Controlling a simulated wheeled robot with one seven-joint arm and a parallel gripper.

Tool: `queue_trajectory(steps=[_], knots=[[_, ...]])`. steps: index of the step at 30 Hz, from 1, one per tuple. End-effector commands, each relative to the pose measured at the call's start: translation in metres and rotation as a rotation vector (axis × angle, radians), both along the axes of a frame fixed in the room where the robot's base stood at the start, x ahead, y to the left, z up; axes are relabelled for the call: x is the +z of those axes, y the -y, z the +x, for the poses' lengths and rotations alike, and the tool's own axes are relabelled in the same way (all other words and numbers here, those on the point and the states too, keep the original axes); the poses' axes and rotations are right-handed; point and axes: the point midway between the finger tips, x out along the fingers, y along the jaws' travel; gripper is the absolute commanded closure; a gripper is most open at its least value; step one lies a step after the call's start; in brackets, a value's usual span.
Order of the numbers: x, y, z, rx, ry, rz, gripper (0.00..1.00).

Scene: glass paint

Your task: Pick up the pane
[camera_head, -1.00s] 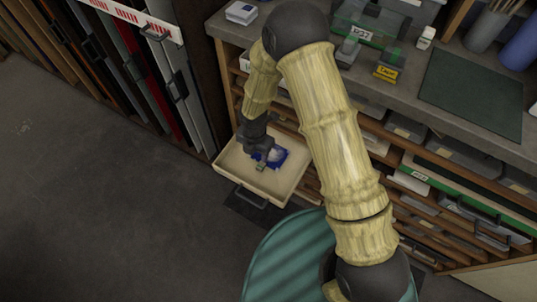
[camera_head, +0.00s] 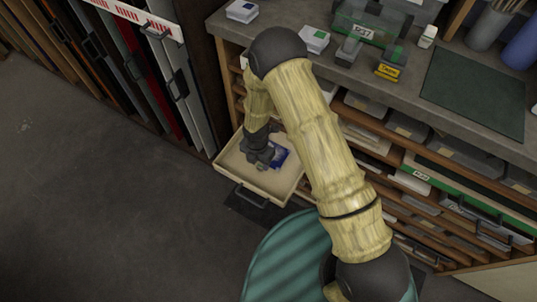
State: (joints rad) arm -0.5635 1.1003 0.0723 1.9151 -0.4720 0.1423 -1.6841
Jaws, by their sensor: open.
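A blue pane (camera_head: 279,155) with a paler middle lies in an open, cream-coloured drawer (camera_head: 235,166) below the counter. My gripper (camera_head: 261,166) is open and points down into the drawer, at the left side of the pane. It covers part of the pane. From this view I cannot tell whether the fingers touch the pane or straddle its edge. The fingertips are small and partly hidden by the wrist.
The drawer's dark handle (camera_head: 251,197) faces the open floor (camera_head: 110,200). A grey counter (camera_head: 400,90) above holds small boxes, a yellow block (camera_head: 388,72) and a dark green mat (camera_head: 473,92). A rack of upright sheets (camera_head: 150,75) with handles stands at the left.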

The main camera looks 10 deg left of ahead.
Motion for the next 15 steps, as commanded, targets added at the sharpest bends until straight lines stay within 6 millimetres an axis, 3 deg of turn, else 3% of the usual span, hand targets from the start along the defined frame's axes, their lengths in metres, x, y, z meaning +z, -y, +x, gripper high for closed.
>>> queue_trajectory(steps=[8,15], knots=[[-0.04,0.003,0.007,0.001,-0.003,-0.001,0.51],[-0.045,0.002,0.008,0.001,0.0,0.0,0.51]])
